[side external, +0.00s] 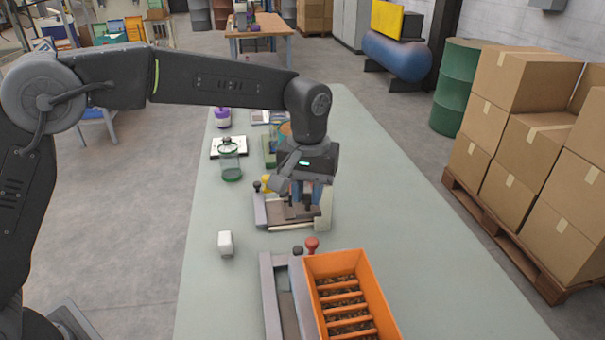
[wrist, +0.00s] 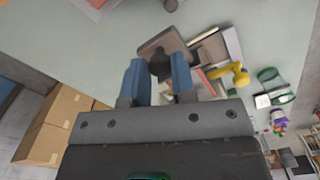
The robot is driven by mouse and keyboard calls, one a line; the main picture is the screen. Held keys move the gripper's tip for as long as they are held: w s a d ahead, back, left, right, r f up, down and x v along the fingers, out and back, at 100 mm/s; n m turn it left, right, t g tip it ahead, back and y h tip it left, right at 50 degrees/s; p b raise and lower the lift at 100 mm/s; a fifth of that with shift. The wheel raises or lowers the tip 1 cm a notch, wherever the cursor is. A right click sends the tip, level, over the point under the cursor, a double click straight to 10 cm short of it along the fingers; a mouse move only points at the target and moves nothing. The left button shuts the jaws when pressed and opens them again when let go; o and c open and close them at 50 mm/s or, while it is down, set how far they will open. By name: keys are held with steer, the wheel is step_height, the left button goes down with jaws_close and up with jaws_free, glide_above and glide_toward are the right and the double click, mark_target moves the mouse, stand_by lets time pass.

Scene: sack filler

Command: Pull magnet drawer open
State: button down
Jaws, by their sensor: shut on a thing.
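My gripper (side external: 306,203) points down over a low unit with a brown-grey sliding plate (side external: 283,212) in the middle of the bench. In the wrist view, the blue fingers of my gripper (wrist: 157,68) are shut on a dark knob (wrist: 159,64) at this plate, which seems to be the magnet drawer's handle. The plate also shows in the wrist view (wrist: 178,43). A yellow handle (side external: 266,183) stands at the unit's back left, and it shows in the wrist view (wrist: 232,78). My fingers partly hide the knob, and how far the drawer is out is unclear.
An orange bin with crossbars (side external: 372,280) stands at the front, with a red knob (side external: 312,243) beside it. A green-based jar (side external: 231,167) stands behind. The bench's right side is clear.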

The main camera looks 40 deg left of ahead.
steer(key=shift+s+d, duration=0.35)
steer(key=c, duration=0.9)
jaws_free()
steer(key=shift+c, duration=0.2)
steer(key=shift+r, duration=0.1)
step_height(320, 180, up, 14)
